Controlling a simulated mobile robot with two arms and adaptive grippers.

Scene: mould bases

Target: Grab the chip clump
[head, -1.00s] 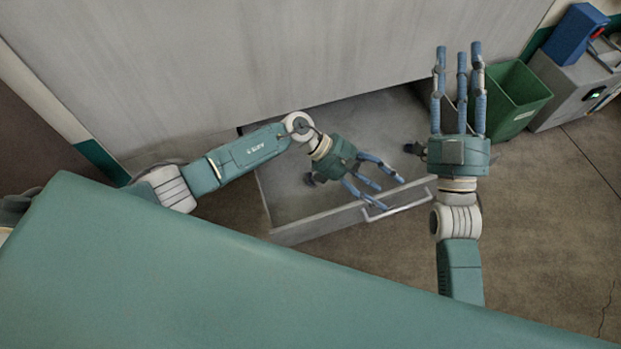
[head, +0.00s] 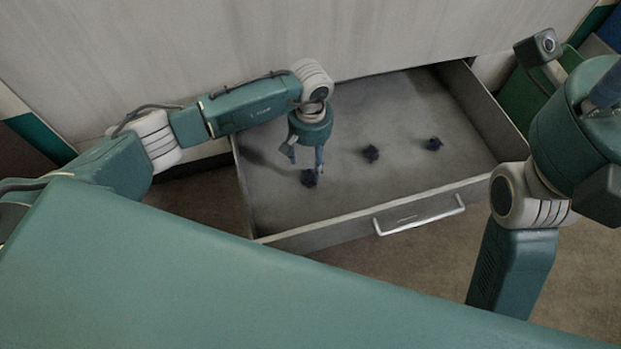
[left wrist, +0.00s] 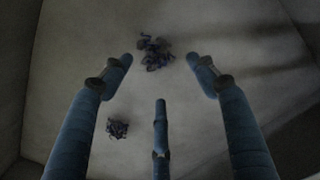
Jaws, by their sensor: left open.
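Three small dark chip clumps lie apart on the floor of an open grey drawer (head: 345,215): a left one (head: 309,178), a middle one (head: 371,154) and a right one (head: 433,144). My left gripper (head: 305,160) points down into the drawer, open, its fingers at the left clump and partly overlapping it in the head view. In the left wrist view, one clump (left wrist: 155,53) lies between the tips of the two outer fingers, and another (left wrist: 117,128) lies lower left. Neither is gripped. My right gripper (head: 603,90) is at the right edge, its fingers mostly cut off.
The drawer's front wall carries a metal handle (head: 420,216). A pale cabinet face (head: 200,50) rises behind the drawer. A green bin (head: 525,100) stands at the right, partly hidden by my right arm. The drawer floor is otherwise clear.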

